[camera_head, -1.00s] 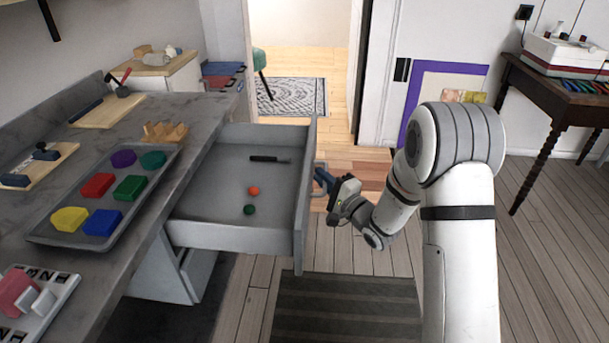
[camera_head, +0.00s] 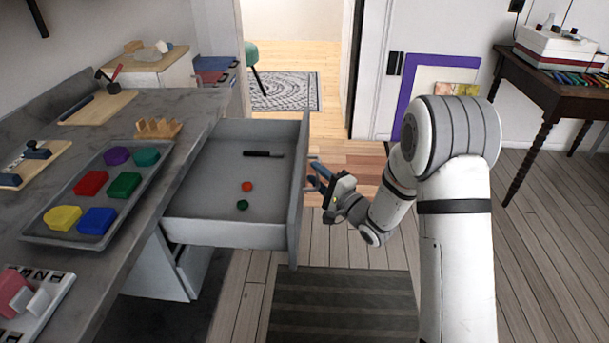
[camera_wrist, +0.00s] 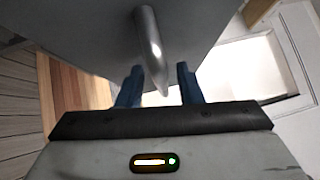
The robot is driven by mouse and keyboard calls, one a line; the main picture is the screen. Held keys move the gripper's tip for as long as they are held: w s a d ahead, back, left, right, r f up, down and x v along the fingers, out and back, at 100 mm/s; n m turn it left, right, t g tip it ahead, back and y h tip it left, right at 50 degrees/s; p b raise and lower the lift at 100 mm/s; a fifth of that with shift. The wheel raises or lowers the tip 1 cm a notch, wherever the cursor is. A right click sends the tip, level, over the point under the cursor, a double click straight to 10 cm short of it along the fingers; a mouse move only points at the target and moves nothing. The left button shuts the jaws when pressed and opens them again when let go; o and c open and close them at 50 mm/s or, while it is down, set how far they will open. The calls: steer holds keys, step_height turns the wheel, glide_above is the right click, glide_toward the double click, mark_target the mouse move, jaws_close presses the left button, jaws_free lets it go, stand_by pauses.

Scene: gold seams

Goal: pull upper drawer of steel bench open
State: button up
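The grey upper drawer (camera_head: 215,229) of the steel bench (camera_head: 205,108) is pulled out, its inside showing in the head view. An orange ball (camera_head: 247,186), a green ball (camera_head: 242,204) and a dark tool (camera_head: 263,154) lie in it. My gripper (camera_head: 317,178) is just right of the drawer front (camera_head: 299,190). In the wrist view its blue fingers (camera_wrist: 160,82) are spread apart, with the metal handle (camera_wrist: 150,40) reaching between the fingertips. Neither finger appears closed on it. The handle is small and partly hidden in the head view.
A tray (camera_head: 40,237) of coloured blocks, a wooden rack (camera_head: 158,128) and boards stand on the bench top. A lower drawer (camera_head: 195,268) shows beneath. A dark mat (camera_head: 340,305) lies on the floor, which is clear around my arm. A wooden table (camera_head: 545,95) stands at the right.

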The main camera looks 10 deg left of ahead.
steer(key=p+v, duration=0.1)
steer(key=v, duration=0.6)
steer(key=shift+d, duration=0.2)
steer(key=shift+s+f, duration=0.15)
